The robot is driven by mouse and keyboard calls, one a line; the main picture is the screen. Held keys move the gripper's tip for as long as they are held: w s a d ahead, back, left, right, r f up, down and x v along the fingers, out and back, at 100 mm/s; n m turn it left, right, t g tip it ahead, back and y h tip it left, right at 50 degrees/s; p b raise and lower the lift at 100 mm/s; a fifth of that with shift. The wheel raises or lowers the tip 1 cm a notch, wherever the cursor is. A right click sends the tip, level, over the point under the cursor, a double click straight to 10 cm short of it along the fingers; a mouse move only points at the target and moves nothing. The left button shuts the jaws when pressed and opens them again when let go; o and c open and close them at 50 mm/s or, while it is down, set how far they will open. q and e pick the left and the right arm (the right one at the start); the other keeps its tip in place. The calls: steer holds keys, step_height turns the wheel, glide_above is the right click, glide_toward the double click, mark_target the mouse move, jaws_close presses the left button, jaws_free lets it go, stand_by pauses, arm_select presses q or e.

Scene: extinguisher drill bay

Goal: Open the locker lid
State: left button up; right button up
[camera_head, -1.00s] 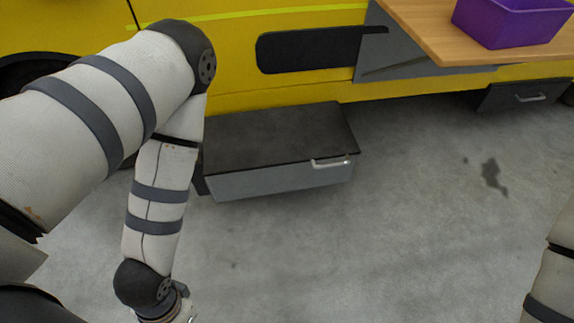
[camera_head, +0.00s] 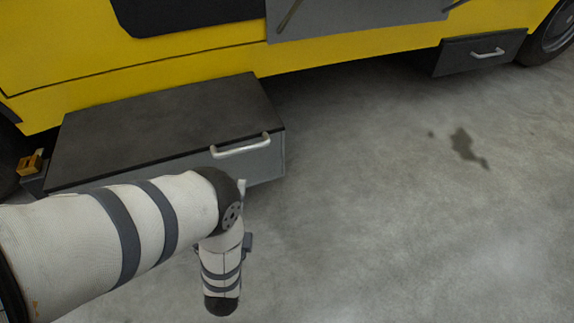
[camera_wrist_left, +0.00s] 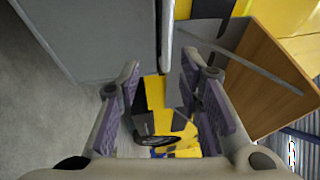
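The locker (camera_head: 170,120) is a low grey box with a dark top lid, against the yellow vehicle in the head view. The lid looks shut. Its pale bar handle (camera_head: 240,147) is at the front edge, toward the right. In the left wrist view the handle (camera_wrist_left: 165,40) runs upright beside the grey locker front (camera_wrist_left: 95,40). My left gripper (camera_wrist_left: 161,72) is open, with the handle's near end between the line of its fingers; contact cannot be told. In the head view my left arm mostly hides this gripper, just in front of the handle. My right gripper is not in view.
A second grey locker (camera_head: 480,52) with a handle is under the vehicle (camera_head: 350,55) at the right. A small yellow-brown item (camera_head: 30,163) is at the left end of the near locker. A wooden shelf (camera_wrist_left: 265,75) shows in the wrist view. The concrete floor (camera_head: 400,230) is clear, with a dark stain.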

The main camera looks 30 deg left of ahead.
mark_target(242, 152)
arm_select(q)
steer(key=b+x, duration=0.1)
steer(key=x, duration=0.3)
steer(key=b+x, duration=0.2)
steer(key=x, duration=0.2)
steer(key=r+b+x, duration=0.1)
steer(key=b+x, duration=0.1)
steer(key=x, duration=0.2)
steer(key=shift+a+r, duration=0.1)
jaws_close()
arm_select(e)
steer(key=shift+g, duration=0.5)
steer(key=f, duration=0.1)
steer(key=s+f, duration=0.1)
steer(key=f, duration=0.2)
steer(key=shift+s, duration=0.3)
